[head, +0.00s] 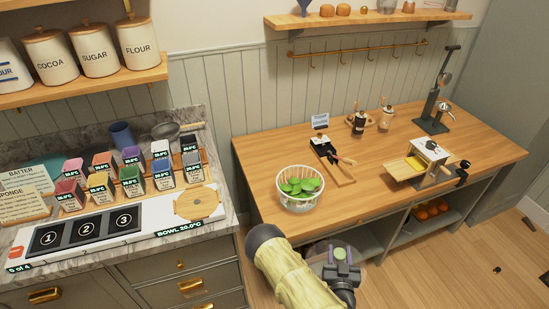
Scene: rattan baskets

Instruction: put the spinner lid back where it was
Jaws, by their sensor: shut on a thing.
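The spinner lid (319,267) shows at the bottom centre as a pale, partly see-through disc with a green knob, in front of the wooden counter's near edge. My gripper (341,262) is shut on it around the knob; the dark fingers and my arm hide much of the lid. The spinner bowl (301,203), a white slatted basket full of green leaves (299,186), stands uncovered on the wooden counter, up and left of my gripper. The lid is apart from the bowl.
The wooden counter (260,150) has free room left of and behind the bowl. A small board with tools (332,160) stands right of the bowl, and a pasta-machine-like device (428,160) farther right. A left worktop holds coloured cartons (130,180).

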